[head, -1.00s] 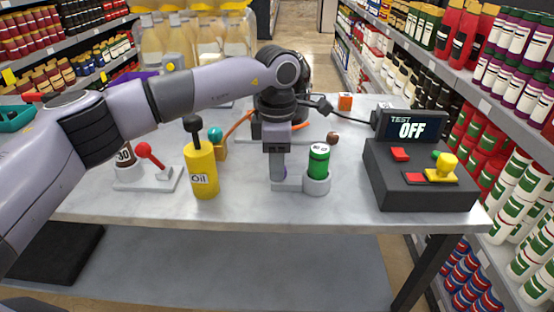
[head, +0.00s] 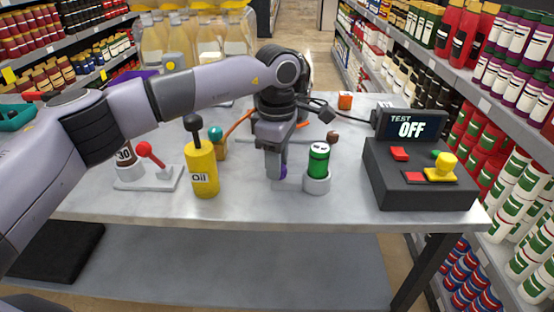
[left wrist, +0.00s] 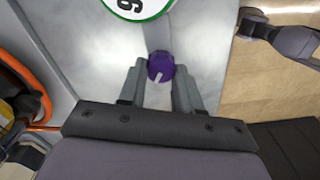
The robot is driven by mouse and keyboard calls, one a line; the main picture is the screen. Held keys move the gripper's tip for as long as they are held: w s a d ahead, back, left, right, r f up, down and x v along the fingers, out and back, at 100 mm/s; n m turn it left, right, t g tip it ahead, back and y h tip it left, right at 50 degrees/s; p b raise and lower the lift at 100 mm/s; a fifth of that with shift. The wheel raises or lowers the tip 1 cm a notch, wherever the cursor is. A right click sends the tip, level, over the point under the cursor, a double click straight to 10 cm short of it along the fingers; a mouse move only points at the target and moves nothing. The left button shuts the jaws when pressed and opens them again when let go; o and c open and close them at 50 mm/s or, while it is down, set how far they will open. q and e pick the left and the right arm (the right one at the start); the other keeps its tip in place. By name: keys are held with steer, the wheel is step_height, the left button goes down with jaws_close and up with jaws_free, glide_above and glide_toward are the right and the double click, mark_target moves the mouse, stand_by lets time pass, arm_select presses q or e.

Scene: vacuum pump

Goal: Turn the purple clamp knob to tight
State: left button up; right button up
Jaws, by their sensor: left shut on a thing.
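The purple clamp knob (head: 283,172) shows low at the gripper's fingertips in the head view, left of the green cylinder (head: 318,159). In the left wrist view the knob (left wrist: 161,65) has a white mark pointing down and slightly left. My left gripper (head: 276,168) reaches down over the table, shut on the knob with one finger on each side. The fingers hide part of the knob in the head view. What looks like my right gripper (left wrist: 252,22) shows at the upper right of the left wrist view, beyond the table edge. Its jaw state is unclear.
The yellow oil can (head: 202,170) and a red-knobbed lever (head: 150,155) stand left of my gripper. A dark control box (head: 415,190) with a screen reading TEST OFF (head: 411,127) stands at the right. The table (head: 245,212) is clear along its front.

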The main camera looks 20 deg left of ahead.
arm_select(q)
steer(key=o, duration=1)
steer(key=shift+o, duration=0.2)
steer(key=shift+r, duration=3.65)
